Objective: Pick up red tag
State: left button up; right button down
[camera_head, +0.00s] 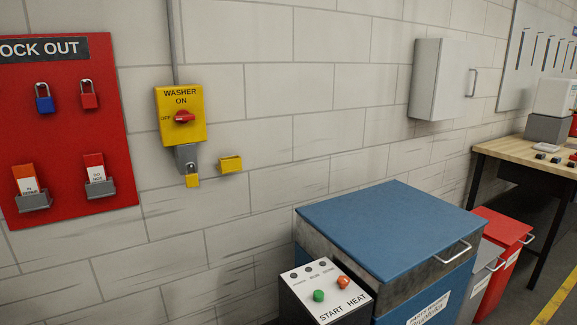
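The red lockout board (75,130) hangs on the wall at the left. A red-topped tag (94,163) with a white lower part stands in a grey holder (100,189) at the board's lower right. A second tag (25,172), more orange on top and white below, stands in another grey holder (34,202) at the lower left. The small print on both tags is hard to read, and their lower ends are hidden in the holders. Neither of my grippers is in view.
A blue padlock (44,100) and a red padlock (88,97) hang above the tags. A yellow washer switch box (180,115) with a yellow padlock (192,180) is to the right. A control box (325,291) and blue-lidded bin (390,225) stand below.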

aim_at(95, 165)
jog(key=u, duration=1.25)
